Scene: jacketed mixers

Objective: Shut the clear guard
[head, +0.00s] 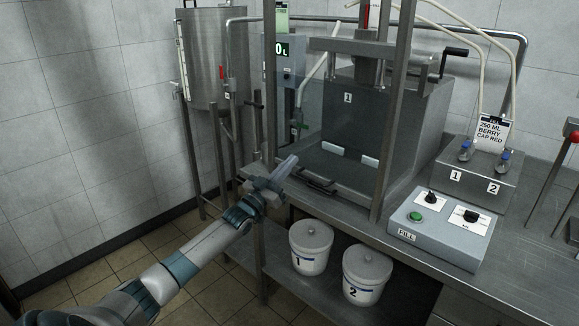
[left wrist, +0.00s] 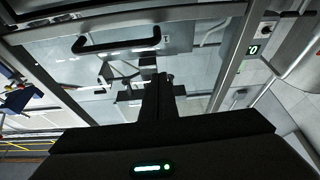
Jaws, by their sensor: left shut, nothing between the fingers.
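The clear guard (left wrist: 195,62) shows in the left wrist view as a see-through pane in a metal frame, with machine parts visible through it. Its black bar handle (left wrist: 115,43) is up and left of my fingertips. In the head view a dark handle (head: 318,184) shows low at the front of the bench, between two steel posts. The pane's outline is hard to make out there, so I cannot tell how far open it stands. My left gripper (head: 288,164) is shut and empty, just left of the handle and apart from it. My left fingers (left wrist: 160,88) also show in the wrist view. My right gripper is out of view.
Steel posts (head: 394,110) stand at the bench front. A control box (head: 440,228) and a numbered valve block (head: 478,178) are at right. Two lidded white buckets (head: 311,248) stand on the lower shelf. A steel tank (head: 217,60) stands at back left.

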